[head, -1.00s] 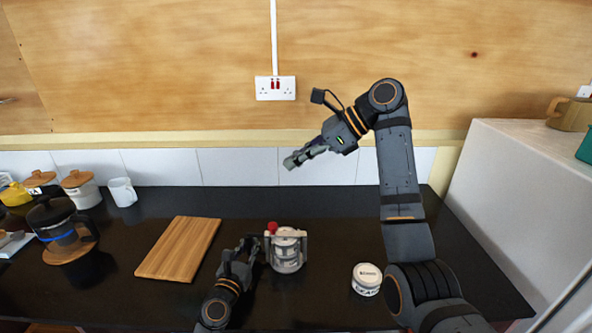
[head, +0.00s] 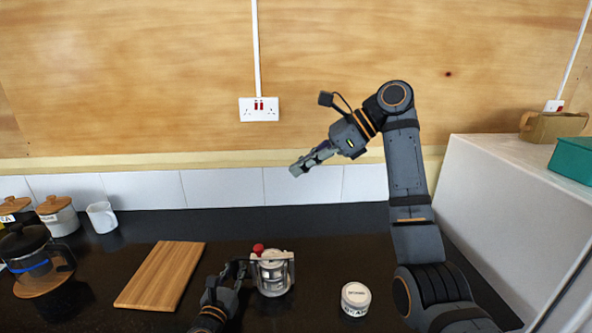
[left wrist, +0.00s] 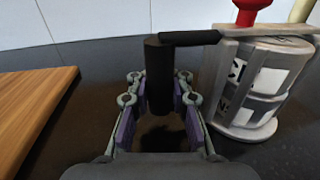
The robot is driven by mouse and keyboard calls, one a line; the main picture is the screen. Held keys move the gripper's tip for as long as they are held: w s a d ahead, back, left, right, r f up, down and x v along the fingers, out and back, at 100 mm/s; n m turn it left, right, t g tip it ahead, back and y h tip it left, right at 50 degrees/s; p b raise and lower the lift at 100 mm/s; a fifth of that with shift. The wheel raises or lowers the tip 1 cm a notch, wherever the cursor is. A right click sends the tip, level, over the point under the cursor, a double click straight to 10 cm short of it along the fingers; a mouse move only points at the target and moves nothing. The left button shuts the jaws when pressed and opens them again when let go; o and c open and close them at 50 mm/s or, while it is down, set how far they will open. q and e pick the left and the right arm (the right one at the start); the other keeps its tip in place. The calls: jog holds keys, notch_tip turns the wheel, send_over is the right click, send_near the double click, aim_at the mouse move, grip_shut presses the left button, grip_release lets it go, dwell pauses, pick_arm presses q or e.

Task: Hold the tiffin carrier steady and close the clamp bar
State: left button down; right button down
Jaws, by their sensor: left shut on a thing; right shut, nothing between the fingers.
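The tiffin carrier (head: 274,276), with steel and white tiers in a metal frame, stands upright on the dark counter, and shows at right in the left wrist view (left wrist: 262,85). A flat clamp bar (left wrist: 262,30) spans above its lid, with a red knob (head: 258,248) on top; I cannot tell whether it is latched. My left gripper (head: 240,268) is shut on the black side handle (left wrist: 159,75), left of the carrier; its fingers flank the handle in the wrist view. My right gripper (head: 298,170) is shut and empty, raised well above and behind the carrier.
A wooden board (head: 160,275) lies left of the carrier. A white round tin (head: 355,298) stands to its right. A coffee press (head: 35,258), lidded canisters (head: 57,214) and a white mug (head: 102,216) are far left. A white cabinet (head: 500,200) bounds the right.

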pick_arm(q)
jog(key=c, duration=1.1)
grip_release()
jog(key=shift+s, duration=0.1)
jog(key=v, duration=1.1)
jog(key=shift+s, duration=0.4)
jog(key=shift+a+f, duration=0.1)
